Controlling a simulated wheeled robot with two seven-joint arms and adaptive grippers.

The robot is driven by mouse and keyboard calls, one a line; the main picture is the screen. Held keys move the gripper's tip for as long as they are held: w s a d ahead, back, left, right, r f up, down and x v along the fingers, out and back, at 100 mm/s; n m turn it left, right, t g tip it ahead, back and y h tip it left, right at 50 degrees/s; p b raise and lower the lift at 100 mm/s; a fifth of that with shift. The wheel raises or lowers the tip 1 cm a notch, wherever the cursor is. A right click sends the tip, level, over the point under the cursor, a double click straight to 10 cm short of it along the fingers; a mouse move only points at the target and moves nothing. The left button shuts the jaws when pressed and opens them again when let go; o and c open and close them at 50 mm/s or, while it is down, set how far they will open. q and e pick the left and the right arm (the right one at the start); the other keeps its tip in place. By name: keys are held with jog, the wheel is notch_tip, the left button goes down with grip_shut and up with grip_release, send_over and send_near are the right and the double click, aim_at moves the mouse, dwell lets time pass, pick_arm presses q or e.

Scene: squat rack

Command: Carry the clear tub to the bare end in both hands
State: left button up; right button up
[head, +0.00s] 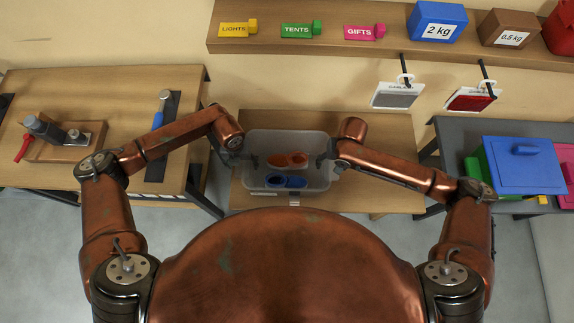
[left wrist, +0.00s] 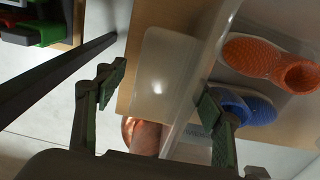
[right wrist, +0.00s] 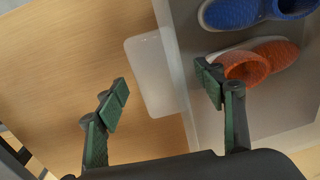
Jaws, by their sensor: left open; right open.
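The clear tub (head: 286,139) stands at the left end of the middle wooden table (head: 378,197). My left gripper (left wrist: 160,98) is open at the tub's left end, with one finger over the inside and the other outside. My right gripper (right wrist: 164,90) is open at the right end, its fingers on either side of the end wall and a translucent flange (right wrist: 155,75). The right part of the table is bare; my right arm partly covers it in the head view.
A left table (head: 40,108) holds a wooden block with metal parts and a blue-handled tool. A grey right table (head: 455,140) holds a blue-lidded box (head: 522,165). A wall shelf (head: 285,43) carries labelled tags and weights; two cards hang below.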

pick_arm(q)
jog(key=shift+c, duration=0.6)
pick_arm(e)
jog(key=shift+c, duration=0.6)
pick_arm(q)
grip_shut()
pick_arm(e)
grip_shut()
